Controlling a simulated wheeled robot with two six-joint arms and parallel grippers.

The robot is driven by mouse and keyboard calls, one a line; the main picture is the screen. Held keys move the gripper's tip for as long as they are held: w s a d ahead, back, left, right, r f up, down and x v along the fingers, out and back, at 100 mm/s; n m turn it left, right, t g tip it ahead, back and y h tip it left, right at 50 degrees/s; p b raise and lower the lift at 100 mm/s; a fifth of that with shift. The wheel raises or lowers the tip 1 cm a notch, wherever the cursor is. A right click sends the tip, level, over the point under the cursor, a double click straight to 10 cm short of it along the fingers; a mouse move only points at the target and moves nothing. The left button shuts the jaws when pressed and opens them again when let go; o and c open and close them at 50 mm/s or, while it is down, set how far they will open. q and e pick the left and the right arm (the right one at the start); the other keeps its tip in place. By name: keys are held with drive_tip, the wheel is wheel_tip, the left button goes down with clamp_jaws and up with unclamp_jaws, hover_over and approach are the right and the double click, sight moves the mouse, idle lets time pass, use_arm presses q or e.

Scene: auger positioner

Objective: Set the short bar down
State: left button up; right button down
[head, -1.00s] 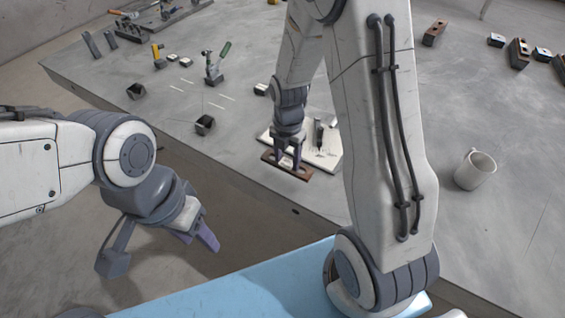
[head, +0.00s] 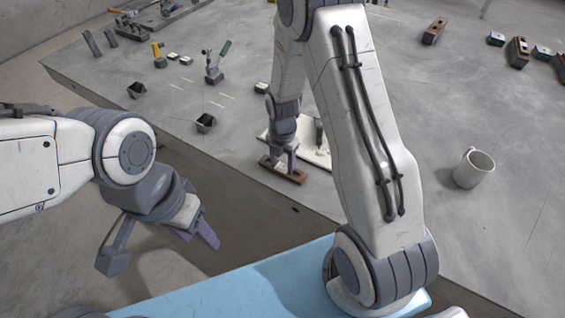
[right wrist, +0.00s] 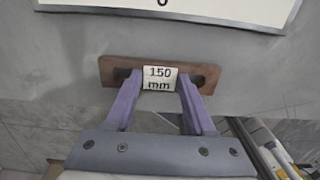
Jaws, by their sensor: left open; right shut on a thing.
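The short bar (head: 298,177) is a brown bar near the table's front edge in the head view. In the right wrist view the bar (right wrist: 208,76) carries a white label reading "150 mm". My right gripper (head: 286,163) is shut on the middle of the bar, its purple fingers on either side of the label. The bar lies level at or just above the grey tabletop; I cannot tell whether it touches. My left gripper (head: 206,235) is open and empty, off the table at the lower left.
A white printed board (head: 318,157) lies just behind the bar; it also shows in the right wrist view (right wrist: 230,10). A white mug (head: 473,169) stands to the right. Small dark blocks (head: 205,123) and tools stand further left. The tabletop between board and mug is partly hidden by my right arm.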

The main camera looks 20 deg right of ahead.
sight(282, 167)
drive_tip(key=shift+c, duration=1.2)
unclamp_jaws()
wheel_tip(282, 167, up, 12)
drive_tip(key=s+a+r+m, duration=0.7)
drive_tip(key=s+a+m, duration=0.2)
drive_tip(key=s+a, duration=0.2)
drive_tip(key=s+a+r+m+y, duration=0.1)
drive_tip(key=s+a+r+m, duration=0.1)
drive_tip(key=s+m, duration=0.7)
drive_tip(key=shift+s+a+r, duration=0.15)
drive_tip(key=shift+s+a, duration=0.4)
drive_tip(key=shift+s, duration=1.3)
